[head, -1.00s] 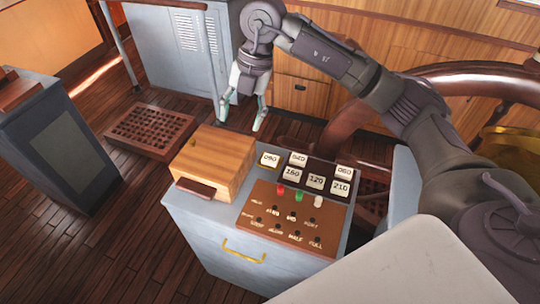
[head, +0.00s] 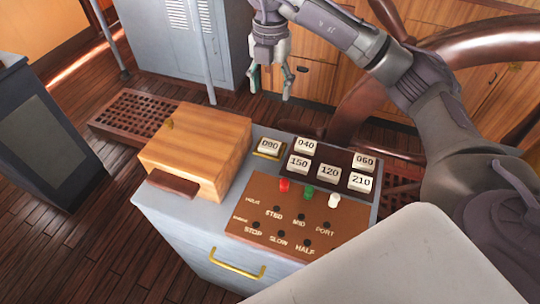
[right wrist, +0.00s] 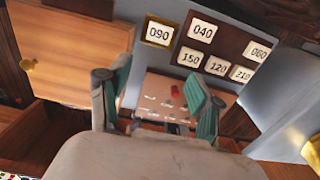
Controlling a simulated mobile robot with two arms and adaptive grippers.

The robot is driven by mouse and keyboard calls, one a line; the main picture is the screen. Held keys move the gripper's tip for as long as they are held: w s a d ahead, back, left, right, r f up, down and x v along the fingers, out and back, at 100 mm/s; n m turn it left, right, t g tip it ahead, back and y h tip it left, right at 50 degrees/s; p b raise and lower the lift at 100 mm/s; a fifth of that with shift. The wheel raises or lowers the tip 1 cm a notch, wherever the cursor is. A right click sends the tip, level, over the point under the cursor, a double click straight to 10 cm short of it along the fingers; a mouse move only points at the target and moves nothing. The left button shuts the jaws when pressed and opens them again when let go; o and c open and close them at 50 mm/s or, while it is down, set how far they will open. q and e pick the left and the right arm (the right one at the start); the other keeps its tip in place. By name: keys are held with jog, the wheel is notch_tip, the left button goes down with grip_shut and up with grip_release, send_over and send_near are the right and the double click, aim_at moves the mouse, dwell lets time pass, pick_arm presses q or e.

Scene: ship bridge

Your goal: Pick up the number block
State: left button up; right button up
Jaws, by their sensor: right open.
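White number blocks sit on top of the grey console (head: 180,235). Block 090 (head: 269,146) is in a gold frame at the left. Blocks 040 (head: 305,146), 150 (head: 298,164), 120 (head: 328,173), 060 (head: 364,162) and 210 (head: 359,182) sit in a dark tray (head: 336,158). My right gripper (head: 270,80) is open and empty, pointing down beyond the console's back edge. In the right wrist view, my right gripper (right wrist: 163,88) has its green-padded fingers apart, with the blocks, including 090 (right wrist: 158,33), past the fingertips. My left gripper is not in view.
A wooden box (head: 195,150) stands left of the blocks. Red, green and white pegs (head: 308,192) stand on a brown labelled board (head: 300,225) in front of them. A ship's wheel (head: 355,110) is behind at the right. A grey cabinet (head: 170,40) stands at the back.

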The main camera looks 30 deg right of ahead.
notch_tip(320, 180, down, 5)
jog(key=b, duration=0.3)
send_over(269, 146)
notch_tip(269, 146, down, 9)
jog(key=shift+d+p, duration=0.15)
jog(key=shift+p, duration=0.3)
notch_tip(269, 146, down, 4)
jog(key=shift+f+p, duration=0.15)
jog(key=shift+p, duration=0.75)
jog(key=shift+f, duration=0.55)
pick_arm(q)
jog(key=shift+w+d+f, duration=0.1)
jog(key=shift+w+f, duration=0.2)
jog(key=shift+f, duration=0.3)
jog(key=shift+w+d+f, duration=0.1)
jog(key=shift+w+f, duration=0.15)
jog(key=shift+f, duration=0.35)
pick_arm(e)
jog(key=c, duration=0.6)
jog(key=shift+r, duration=0.1)
